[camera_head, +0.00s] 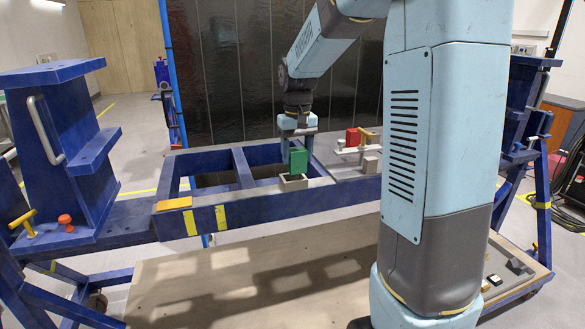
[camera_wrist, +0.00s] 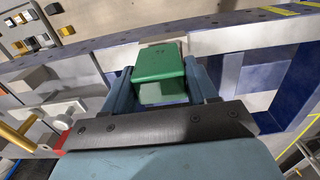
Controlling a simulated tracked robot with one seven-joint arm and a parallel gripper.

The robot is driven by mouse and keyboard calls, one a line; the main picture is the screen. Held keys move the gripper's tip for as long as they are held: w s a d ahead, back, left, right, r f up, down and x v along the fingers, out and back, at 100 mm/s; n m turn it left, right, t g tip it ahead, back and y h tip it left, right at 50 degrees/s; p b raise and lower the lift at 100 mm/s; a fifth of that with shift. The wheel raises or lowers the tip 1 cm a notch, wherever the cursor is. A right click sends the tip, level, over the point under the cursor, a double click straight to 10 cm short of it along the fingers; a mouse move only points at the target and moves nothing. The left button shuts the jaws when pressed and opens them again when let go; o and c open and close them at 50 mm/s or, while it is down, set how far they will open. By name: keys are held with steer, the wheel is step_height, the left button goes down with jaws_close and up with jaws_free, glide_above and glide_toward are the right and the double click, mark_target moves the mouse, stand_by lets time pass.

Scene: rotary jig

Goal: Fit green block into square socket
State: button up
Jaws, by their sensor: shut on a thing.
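The green block (camera_head: 298,158) is held upright between the fingers of my gripper (camera_head: 299,140). The square socket (camera_head: 292,182) is a light grey open-topped box on the blue frame, just below the block in the head view. The block's lower end looks at or slightly above the socket's rim; I cannot tell whether it has entered. In the wrist view the green block (camera_wrist: 159,64) sits between both fingers of my gripper (camera_wrist: 160,85), with a pale surface showing just below it. The socket's inside is hidden.
A yellow plate (camera_head: 174,204) lies on the frame's left end. The blue frame (camera_head: 240,213) has open bays left of the socket. Small blocks lie on the lower wooden board (camera_head: 510,268).

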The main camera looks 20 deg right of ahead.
mark_target(293, 167)
steer(key=shift+w+a+f, duration=0.3)
steer(key=shift+w+f, duration=0.4)
steer(key=shift+f, duration=0.2)
steer(key=shift+s+f, duration=0.1)
steer(key=shift+f, duration=1.6)
jaws_close()
steer(key=o, duration=0.9)
jaws_free()
steer(key=o, duration=0.4)
steer(key=shift+r, duration=0.1)
